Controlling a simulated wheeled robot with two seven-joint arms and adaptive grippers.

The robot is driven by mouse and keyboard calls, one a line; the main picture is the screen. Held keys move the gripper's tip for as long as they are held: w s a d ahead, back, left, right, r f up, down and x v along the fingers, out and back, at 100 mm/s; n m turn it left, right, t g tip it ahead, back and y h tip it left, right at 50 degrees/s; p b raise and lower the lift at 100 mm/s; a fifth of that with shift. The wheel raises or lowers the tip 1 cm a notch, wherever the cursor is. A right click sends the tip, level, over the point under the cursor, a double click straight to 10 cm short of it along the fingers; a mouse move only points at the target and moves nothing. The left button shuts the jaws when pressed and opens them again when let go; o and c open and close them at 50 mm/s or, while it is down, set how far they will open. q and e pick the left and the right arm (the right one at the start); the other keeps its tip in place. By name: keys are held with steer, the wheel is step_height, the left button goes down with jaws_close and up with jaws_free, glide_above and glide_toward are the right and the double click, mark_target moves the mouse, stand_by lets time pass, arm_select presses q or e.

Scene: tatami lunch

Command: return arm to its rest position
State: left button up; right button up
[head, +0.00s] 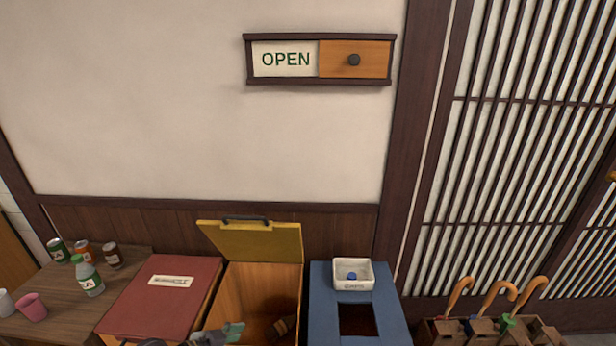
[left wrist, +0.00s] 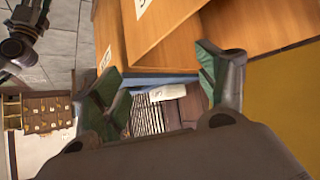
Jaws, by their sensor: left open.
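My left gripper (head: 222,335) shows at the bottom edge of the head view, its green-padded fingers in front of the open yellow-lidded bin (head: 252,242). In the left wrist view my left gripper (left wrist: 158,88) has its two fingers spread wide with nothing between them. Orange-brown wooden panels (left wrist: 175,25) of a box lie close beyond the fingers. Most of the left arm is outside the head view. I do not make out my right gripper in either view.
A shut red-lidded bin (head: 165,298) stands left of the yellow-lidded one. A blue bin (head: 322,300) with a square opening and a white tray (head: 353,273) stands right. Cans, a bottle (head: 88,276) and cups crowd the left table.

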arm_select(q)
steer(key=s+a+f+n+g+y, duration=0.25)
steer(key=s+a+n+y, duration=0.4)
steer(key=s, duration=0.45)
step_height(320, 180, down, 20)
steer(key=w+g, duration=0.1)
steer(key=s+f, duration=0.3)
steer(key=f, duration=0.6)
steer(key=s+f, duration=0.4)
steer(key=f, duration=0.6)
steer(key=s+a+r+g+p, duration=0.1)
steer(key=s+a+r+p, duration=0.1)
steer(key=s+r+p, duration=0.4)
steer(key=s+a+r+g+p, duration=0.1)
steer(key=s+r+p, duration=0.5)
steer(key=s+p, duration=0.7)
steer(key=a+y+p, duration=0.1)
steer(key=p, duration=0.6)
steer(key=shift+s+r, duration=0.2)
arm_select(e)
steer(key=s+d+r, duration=0.1)
steer(key=s+r, duration=0.5)
steer(key=s, duration=0.3)
steer(key=s+d+r+g, duration=0.1)
steer(key=s+d+r, duration=0.1)
steer(key=s+r, duration=0.4)
steer(key=s, duration=0.4)
steer(key=shift+s+r, duration=0.2)
steer(key=shift+r, duration=0.05)
